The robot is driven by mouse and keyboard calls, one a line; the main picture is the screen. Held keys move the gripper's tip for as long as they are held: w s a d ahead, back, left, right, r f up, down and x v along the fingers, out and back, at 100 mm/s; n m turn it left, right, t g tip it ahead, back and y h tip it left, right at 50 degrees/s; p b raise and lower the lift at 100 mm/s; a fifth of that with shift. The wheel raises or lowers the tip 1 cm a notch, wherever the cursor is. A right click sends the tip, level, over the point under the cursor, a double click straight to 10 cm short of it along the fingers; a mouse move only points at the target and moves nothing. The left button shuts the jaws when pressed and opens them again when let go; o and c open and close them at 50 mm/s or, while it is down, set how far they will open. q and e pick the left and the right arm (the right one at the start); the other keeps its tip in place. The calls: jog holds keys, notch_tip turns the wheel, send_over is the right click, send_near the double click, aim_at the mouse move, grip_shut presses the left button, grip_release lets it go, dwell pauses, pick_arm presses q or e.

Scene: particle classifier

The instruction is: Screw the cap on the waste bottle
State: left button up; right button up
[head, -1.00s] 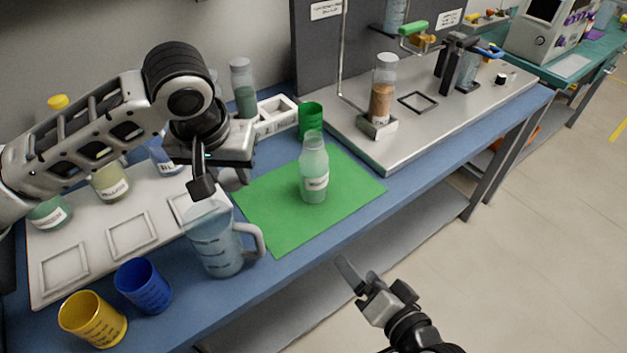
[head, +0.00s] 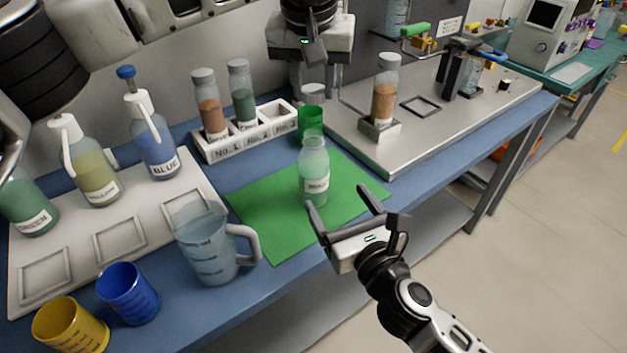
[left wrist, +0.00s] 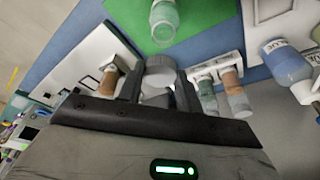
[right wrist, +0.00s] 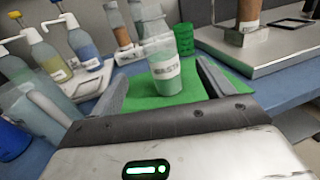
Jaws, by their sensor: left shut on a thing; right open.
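The waste bottle (head: 314,180), clear with pale green contents and a white label, stands upright and uncapped on the green mat (head: 270,225). My left gripper (head: 313,84) is behind the bottle, over the back of the bench. It is shut on a grey cap (left wrist: 160,72), which also shows under it in the head view (head: 313,92). My right gripper (head: 343,207) is open and empty at the front edge of the mat. In the right wrist view the bottle (right wrist: 166,75) stands ahead, between the lines of the two fingers, apart from them.
A clear jug (head: 205,250) stands left of the mat. A green cup (head: 311,123) is behind the bottle. A white rack (head: 270,118) with two capped bottles is back left. A metal platform (head: 430,125) is at right. Blue (head: 128,292) and yellow (head: 70,328) cups stand front left.

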aim_at(313, 163)
jog(key=shift+w, duration=0.1)
jog(key=x, duration=1.2)
pick_arm(q)
jog(key=shift+f, duration=0.1)
pick_arm(e)
jog(key=c, duration=1.5)
pick_arm(q)
jog(key=shift+f, duration=2.4)
jog(key=shift+f, duration=0.15)
jog(key=shift+f, duration=0.75)
jog(key=shift+s+f, duration=0.1)
jog(key=shift+f, duration=0.5)
pick_arm(e)
jog(key=shift+f, duration=0.1)
